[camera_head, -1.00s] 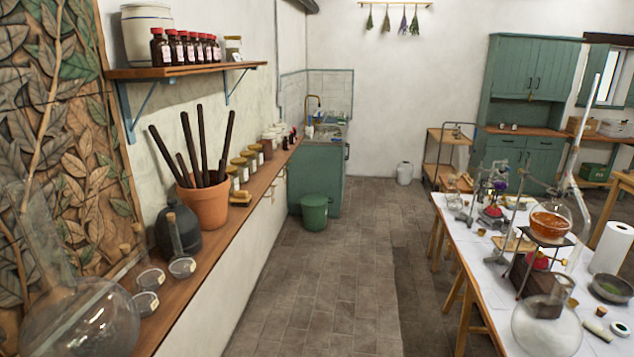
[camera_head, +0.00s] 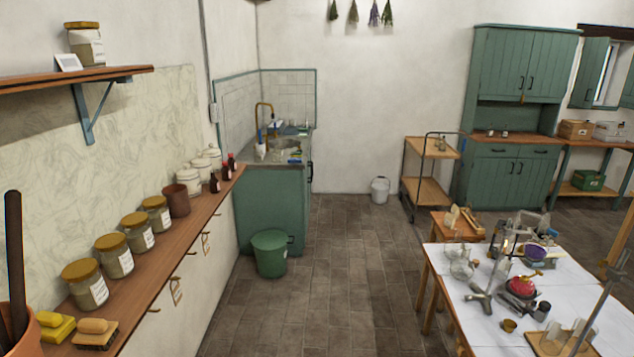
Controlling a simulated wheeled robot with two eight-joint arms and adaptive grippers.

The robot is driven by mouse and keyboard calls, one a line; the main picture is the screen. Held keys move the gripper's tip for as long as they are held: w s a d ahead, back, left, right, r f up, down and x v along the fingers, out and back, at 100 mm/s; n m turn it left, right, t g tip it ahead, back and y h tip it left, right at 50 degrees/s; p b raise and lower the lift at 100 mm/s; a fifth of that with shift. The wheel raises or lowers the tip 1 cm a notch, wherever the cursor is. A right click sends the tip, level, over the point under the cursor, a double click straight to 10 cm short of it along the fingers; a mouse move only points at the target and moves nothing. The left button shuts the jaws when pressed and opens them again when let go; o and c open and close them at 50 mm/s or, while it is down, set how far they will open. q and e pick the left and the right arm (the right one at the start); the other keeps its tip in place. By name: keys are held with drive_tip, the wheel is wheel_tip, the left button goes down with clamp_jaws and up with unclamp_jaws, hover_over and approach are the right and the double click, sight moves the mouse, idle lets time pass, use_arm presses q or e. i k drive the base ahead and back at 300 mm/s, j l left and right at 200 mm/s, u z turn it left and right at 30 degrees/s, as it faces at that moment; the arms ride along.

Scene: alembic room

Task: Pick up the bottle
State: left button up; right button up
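Small dark brown bottles with red caps (camera_head: 215,183) stand at the far end of the long wooden wall shelf on the left, beside white lidded jars (camera_head: 189,181). I cannot tell which bottle the task means. Neither of my grippers shows in the head view.
A green sink cabinet (camera_head: 270,210) stands past the shelf, with a green bin (camera_head: 270,254) before it. Labelled jars (camera_head: 115,256) line the shelf. A white table (camera_head: 470,310) with glassware is at right. A wooden trolley (camera_head: 428,190) stands behind. The tiled floor between is clear.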

sight(213, 181)
drive_tip(key=i+u, duration=0.1)
drive_tip(key=i, duration=0.6)
drive_tip(key=i+l+u, duration=0.1)
drive_tip(key=i, duration=0.55)
drive_tip(key=i+l+u, duration=0.1)
drive_tip(key=i, duration=0.6)
drive_tip(key=i+l+u, duration=0.25)
drive_tip(key=i+u, duration=0.15)
drive_tip(key=i, duration=0.2)
drive_tip(key=i+l+u, duration=0.35)
drive_tip(key=i+l, duration=0.15)
drive_tip(key=i+l+u, duration=0.4)
drive_tip(key=i+l, duration=0.2)
